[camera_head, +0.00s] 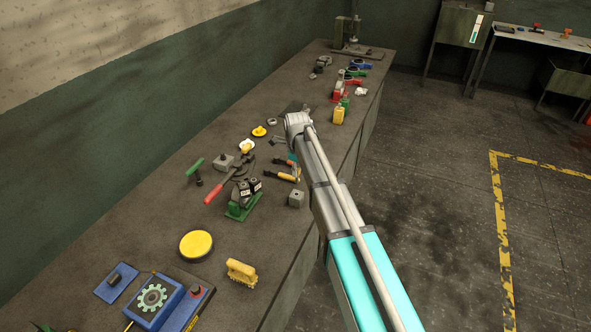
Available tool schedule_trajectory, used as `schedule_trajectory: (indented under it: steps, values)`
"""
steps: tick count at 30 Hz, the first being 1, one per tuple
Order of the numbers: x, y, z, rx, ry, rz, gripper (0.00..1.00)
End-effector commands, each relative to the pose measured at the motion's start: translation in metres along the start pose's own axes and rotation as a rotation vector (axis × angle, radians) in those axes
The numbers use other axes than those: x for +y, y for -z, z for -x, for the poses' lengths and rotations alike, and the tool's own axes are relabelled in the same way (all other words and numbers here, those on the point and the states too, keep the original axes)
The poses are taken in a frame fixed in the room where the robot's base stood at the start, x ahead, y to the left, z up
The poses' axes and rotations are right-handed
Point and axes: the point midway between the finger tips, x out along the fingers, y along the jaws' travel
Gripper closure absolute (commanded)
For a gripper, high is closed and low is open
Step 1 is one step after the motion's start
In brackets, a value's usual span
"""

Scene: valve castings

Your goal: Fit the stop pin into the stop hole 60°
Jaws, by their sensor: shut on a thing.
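My arm reaches from the lower right up to its bent joint (298,122) over the bench. My gripper is not visible; the arm hides what lies behind and below it. I cannot make out the stop pin or the stop hole 60° at this size. A green fixture (240,211) with dark blocks (249,187) on it stands mid-bench, left of my arm. A blue box with a pale toothed disc (153,298) sits at the near left; no hole marking is readable.
The long bench (240,110) runs along the wall. A yellow disc (196,244), a yellow brush (242,272), a grey block (296,198) and red-handled tool (221,190) lie on it. The floor right is clear.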

Motion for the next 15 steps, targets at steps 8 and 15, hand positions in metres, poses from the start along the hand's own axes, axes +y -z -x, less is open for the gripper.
schedule_trajectory:
  steps: [8,15]
  values:
    - [0.005,-0.006,0.009,0.0,0.0,0.001,1.0]
    - [0.024,-0.027,0.034,0.0,0.0,0.003,1.0]
